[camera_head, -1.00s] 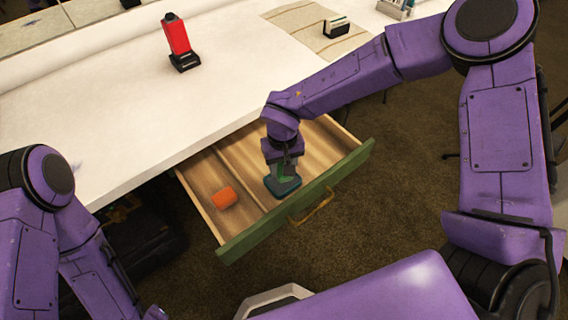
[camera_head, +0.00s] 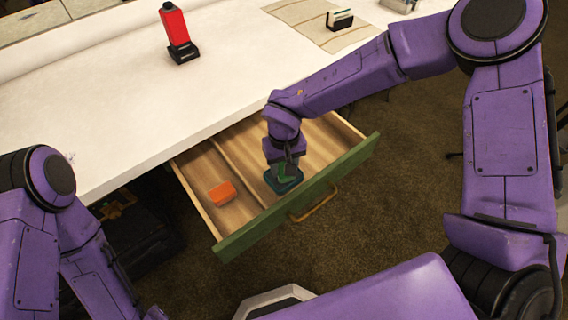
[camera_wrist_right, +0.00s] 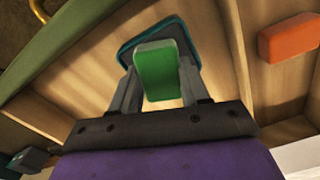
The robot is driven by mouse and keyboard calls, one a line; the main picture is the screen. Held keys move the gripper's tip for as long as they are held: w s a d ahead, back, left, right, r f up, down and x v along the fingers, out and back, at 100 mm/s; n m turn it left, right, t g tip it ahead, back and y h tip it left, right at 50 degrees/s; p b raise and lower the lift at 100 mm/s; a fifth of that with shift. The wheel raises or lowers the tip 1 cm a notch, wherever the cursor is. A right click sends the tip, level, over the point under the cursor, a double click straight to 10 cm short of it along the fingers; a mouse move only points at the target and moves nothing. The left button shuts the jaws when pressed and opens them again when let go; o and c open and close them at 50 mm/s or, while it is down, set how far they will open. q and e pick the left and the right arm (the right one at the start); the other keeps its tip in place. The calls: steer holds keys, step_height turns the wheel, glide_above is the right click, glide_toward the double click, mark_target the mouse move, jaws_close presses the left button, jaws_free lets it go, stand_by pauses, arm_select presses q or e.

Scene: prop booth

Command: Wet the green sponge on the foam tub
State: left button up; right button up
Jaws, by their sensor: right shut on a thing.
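My right gripper (camera_head: 284,165) is shut on the green sponge (camera_head: 287,172) inside the open drawer. The sponge is a small green block, and it also shows between the two fingers in the right wrist view (camera_wrist_right: 158,72). The foam tub (camera_head: 272,184) is a shallow teal tray in the drawer, directly under the gripper. Its rim shows behind the sponge in the right wrist view (camera_wrist_right: 148,28). The sponge is at the tub, but I cannot tell whether it touches the inside. The gripper hides part of the tub. My left gripper is out of view.
An orange block (camera_head: 222,193) lies in the drawer's left compartment, past a wooden divider. The green drawer front (camera_head: 255,232) has a brass handle (camera_head: 315,205). The white table (camera_head: 95,100) holds a red bottle (camera_head: 174,24) and a card holder (camera_head: 340,19); its middle is clear.

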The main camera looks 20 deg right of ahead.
steer(key=shift+f, duration=0.3)
stand_by(0.5)
steer(key=shift+s+f+p, duration=0.1)
steer(key=shift+s+p, duration=0.05)
steer(key=shift+p, duration=0.4)
stand_by(1.8)
step_height(320, 180, up, 7)
steer(key=p, duration=0.9)
steer(key=shift+p, duration=0.35)
